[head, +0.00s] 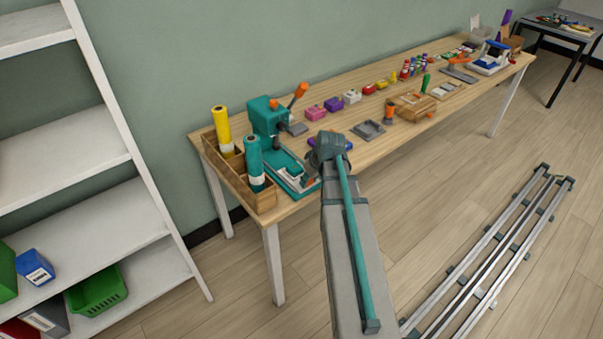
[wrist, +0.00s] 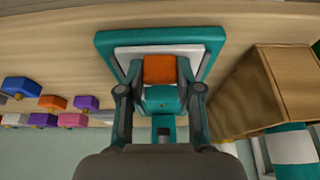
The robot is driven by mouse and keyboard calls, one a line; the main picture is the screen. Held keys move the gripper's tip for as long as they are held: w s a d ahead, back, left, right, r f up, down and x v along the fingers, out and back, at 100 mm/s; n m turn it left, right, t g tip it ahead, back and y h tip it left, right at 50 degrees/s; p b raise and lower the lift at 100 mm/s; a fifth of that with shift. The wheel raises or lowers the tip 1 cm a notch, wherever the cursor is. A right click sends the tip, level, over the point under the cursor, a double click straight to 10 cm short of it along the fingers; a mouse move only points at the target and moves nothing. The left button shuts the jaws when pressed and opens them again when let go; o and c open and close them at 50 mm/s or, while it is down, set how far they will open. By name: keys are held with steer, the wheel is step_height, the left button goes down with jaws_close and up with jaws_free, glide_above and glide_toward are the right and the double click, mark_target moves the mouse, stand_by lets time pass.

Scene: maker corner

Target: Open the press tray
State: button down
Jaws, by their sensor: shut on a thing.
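The teal press (head: 267,122) stands at the left end of the workbench, with an orange-knobbed lever. Its teal base (head: 285,183) holds a pale tray (head: 291,172) at the front. My gripper (head: 312,180) is low at the front of the base, partly hidden by my own arm. In the wrist view the teal base (wrist: 108,42) frames the white tray (wrist: 130,52). My gripper (wrist: 160,72) is shut on an orange handle (wrist: 160,69) at the tray's edge. How far the tray is out of the base, I cannot tell.
A wooden box (head: 264,200) with yellow and teal rolls stands close left of the press. Purple and pink blocks (head: 316,112), a grey tray (head: 368,130) and a wooden case (head: 415,106) lie to the right. The floor in front is clear beside the rail.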

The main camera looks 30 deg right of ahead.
steer(key=c, duration=0.8)
jaws_free()
steer(key=shift+o, duration=0.2)
steer(key=v, duration=1.2)
